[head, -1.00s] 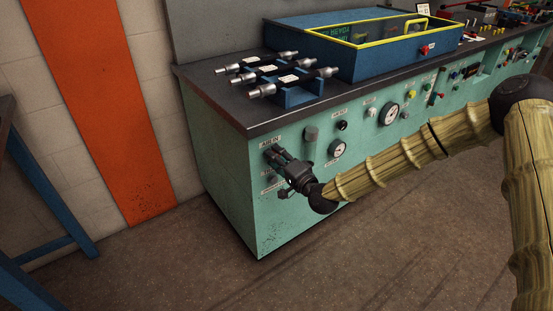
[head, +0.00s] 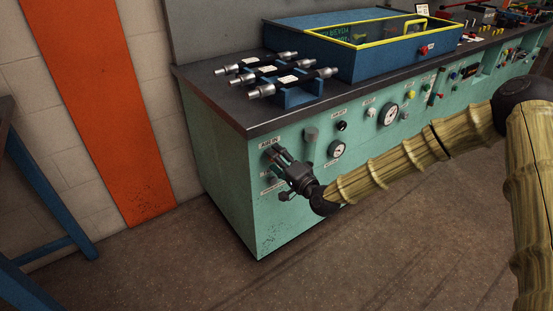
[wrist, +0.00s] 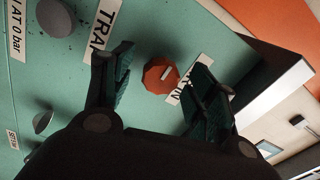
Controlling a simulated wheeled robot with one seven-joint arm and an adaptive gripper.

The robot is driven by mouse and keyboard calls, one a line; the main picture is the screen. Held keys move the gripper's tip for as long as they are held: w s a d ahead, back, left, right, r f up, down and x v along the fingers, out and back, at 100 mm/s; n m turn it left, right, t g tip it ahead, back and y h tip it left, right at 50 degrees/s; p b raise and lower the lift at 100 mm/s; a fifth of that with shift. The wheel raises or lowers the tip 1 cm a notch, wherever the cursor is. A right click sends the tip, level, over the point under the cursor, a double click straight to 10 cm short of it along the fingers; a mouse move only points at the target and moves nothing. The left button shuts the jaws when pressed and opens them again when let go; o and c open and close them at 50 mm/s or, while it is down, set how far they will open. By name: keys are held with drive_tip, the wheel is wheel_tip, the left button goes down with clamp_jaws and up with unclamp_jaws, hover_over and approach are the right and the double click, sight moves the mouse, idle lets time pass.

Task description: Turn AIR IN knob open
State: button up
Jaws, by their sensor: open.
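The AIR IN knob (wrist: 160,75) is a red-orange, many-sided knob with a short pale mark on its face, on the green panel. Beside it is a label (wrist: 177,95), partly hidden by a finger. In the head view, the AIR IN label (head: 268,142) shows on the left of the panel, and the knob is hidden behind my gripper (head: 273,158). In the wrist view, my gripper (wrist: 157,68) is open, with one finger on each side of the knob and a visible gap to each. Whether the fingertips reach the knob's depth is unclear.
Other grey knobs (wrist: 55,17) and labels are on the same panel.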

drive_tip(key=v, duration=1.1)
drive_tip(key=shift+s+f, duration=0.1)
drive_tip(key=shift+s, duration=0.1)
drive_tip(key=s+d+f+n+g+h, duration=0.2)
drive_tip(key=s+f+n+g+h, duration=0.45)
drive_tip(key=s+f, duration=1.55)
drive_tip(key=s+d+f+g+h, duration=0.2)
drive_tip(key=s+d+f+g, duration=0.45)
drive_tip(key=s+f, duration=0.4)
drive_tip(key=s+d+r+n+g+h, duration=0.1)
drive_tip(key=s+d+g+h, duration=0.1)
drive_tip(key=s+d, duration=0.6)
wheel_tip(320, 180, up, 17)
drive_tip(key=s+p, duration=0.1)
drive_tip(key=p, duration=1.5)
drive_tip(key=shift+s+a+p, duration=0.2)
drive_tip(key=shift+s+p, duration=0.05)
drive_tip(key=shift+p, duration=0.15)
